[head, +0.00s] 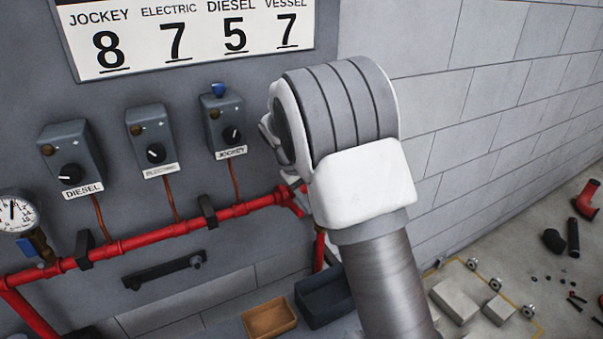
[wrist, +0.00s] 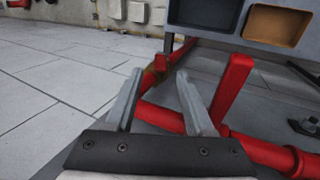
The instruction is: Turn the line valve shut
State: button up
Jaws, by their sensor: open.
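My gripper (wrist: 159,76) shows in the wrist view with its two grey fingers apart and nothing held between them. Beyond the fingertips is a red pipe fitting (wrist: 158,66) with a brownish patch; the distance to it is hard to judge. In the head view a red pipe (head: 150,232) runs along the panel, and a red branched fitting (head: 288,202) at its right end is partly hidden by my arm. I cannot tell whether this fitting is the line valve. No handle is clearly seen on it. My arm hides my gripper in the head view.
Three grey control boxes (head: 156,140) sit above the pipe, with a gauge (head: 15,213) at left. A black bar (head: 163,270) is mounted below. Brown (head: 270,318) and dark (head: 323,297) trays stand lower down. Blocks (head: 460,301) and loose parts lie on the floor at right.

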jog(key=v, duration=1.1)
jog(key=shift+r, duration=0.35)
jog(key=shift+a, duration=0.15)
